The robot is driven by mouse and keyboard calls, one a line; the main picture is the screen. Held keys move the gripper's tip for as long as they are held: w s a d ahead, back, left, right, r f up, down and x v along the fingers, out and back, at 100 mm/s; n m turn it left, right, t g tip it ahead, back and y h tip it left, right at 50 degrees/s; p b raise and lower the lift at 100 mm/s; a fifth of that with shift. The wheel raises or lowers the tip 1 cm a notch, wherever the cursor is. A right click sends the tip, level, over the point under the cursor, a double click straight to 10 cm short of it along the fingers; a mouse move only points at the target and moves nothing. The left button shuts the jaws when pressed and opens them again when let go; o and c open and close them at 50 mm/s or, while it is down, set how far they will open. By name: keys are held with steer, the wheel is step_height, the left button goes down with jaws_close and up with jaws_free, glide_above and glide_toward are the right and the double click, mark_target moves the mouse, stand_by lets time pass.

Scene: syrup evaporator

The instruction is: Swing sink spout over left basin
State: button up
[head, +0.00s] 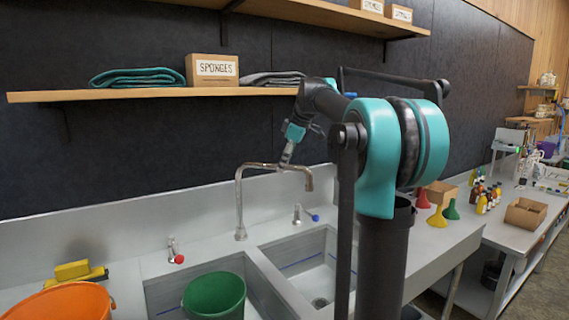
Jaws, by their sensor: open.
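The sink spout (270,166) is a metal gooseneck that rises from the back ledge between two basins. Its top arm runs to the right, and its down-turned outlet hangs on the side of the right basin (312,258). The left basin (165,290) holds a green bucket (214,297). My gripper (287,158) is open and points down at the spout's top arm, near its middle. The fingertips are small and overlap the tube in the picture; I cannot tell if they touch it or straddle it. My arm hides part of the right basin.
A red-handled tap (175,252) and a blue-handled tap (299,215) stand on the ledge. A wooden shelf (150,96) with a sponges box (212,70) is above. An orange bucket (62,302) and yellow object (73,272) are left; funnels (437,215) and bottles (487,197) are right.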

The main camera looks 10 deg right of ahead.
steer(key=shift+f, duration=0.1)
steer(key=shift+c, duration=0.6)
jaws_close()
steer(key=shift+a, duration=0.15)
steer(key=s+a+m+t+h, duration=0.1)
steer(key=s+a+m+h, duration=0.2)
steer(key=s+a+m, duration=0.6)
steer(key=a+m+g+h, duration=0.1)
steer(key=a+m+h, duration=0.2)
steer(key=a+m, duration=0.5)
steer(key=shift+w+a+h, duration=0.2)
steer(key=shift+a+h, duration=0.2)
steer(key=shift+a, duration=2.5)
